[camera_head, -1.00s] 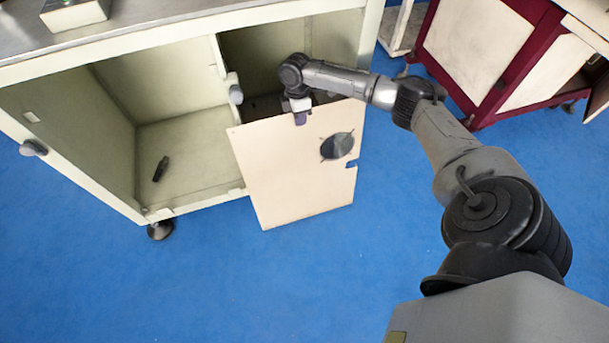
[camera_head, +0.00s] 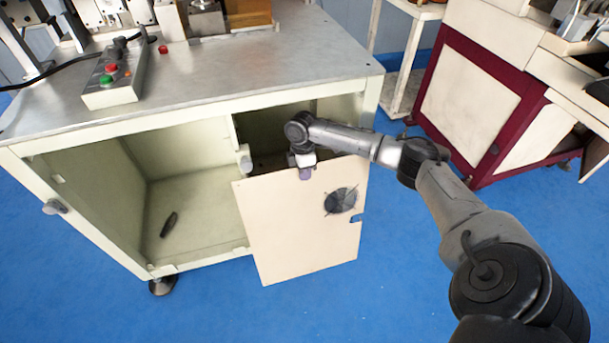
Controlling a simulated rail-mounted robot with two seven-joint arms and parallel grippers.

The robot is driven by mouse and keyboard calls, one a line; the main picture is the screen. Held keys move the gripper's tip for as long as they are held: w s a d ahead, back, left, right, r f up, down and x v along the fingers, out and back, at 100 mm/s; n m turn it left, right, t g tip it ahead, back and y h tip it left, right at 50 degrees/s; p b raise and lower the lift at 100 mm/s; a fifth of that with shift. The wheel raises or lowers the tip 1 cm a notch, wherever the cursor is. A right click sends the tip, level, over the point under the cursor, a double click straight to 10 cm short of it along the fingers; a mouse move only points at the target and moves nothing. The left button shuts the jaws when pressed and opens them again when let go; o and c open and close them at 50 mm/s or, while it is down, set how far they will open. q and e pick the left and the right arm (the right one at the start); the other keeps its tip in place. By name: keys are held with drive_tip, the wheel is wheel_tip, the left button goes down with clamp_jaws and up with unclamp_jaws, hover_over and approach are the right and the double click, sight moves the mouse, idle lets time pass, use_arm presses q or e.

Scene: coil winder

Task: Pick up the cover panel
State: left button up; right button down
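The cover panel (camera_head: 290,230) is a flat cream sheet with a round dark fan opening and a small notch in its right edge. It stands nearly upright in front of the right part of the cabinet (camera_head: 90,205). My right gripper (camera_head: 305,173) is at the panel's top edge, its purple-grey fingertips over the edge. It appears shut on the panel; the far finger is hidden behind it. My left gripper is not in view.
The cabinet's left compartment is open, with a small dark object (camera_head: 169,224) on its floor. A control box (camera_head: 113,80) with buttons sits on the metal top. A dark red cabinet (camera_head: 466,145) stands at right. Blue floor (camera_head: 240,315) in front is clear.

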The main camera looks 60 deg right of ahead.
drive_tip(key=shift+r, duration=0.7)
drive_tip(key=shift+s+a+p, duration=0.5)
drive_tip(key=shift+s+p, duration=0.15)
drive_tip(key=shift+p, duration=0.05)
drive_tip(key=s+a+p, duration=0.7)
drive_tip(key=s+a, duration=0.5)
drive_tip(key=s, duration=0.1)
drive_tip(key=shift+a+f+p, duration=0.15)
drive_tip(key=shift+a+p, duration=0.05)
drive_tip(key=shift+p, duration=0.2)
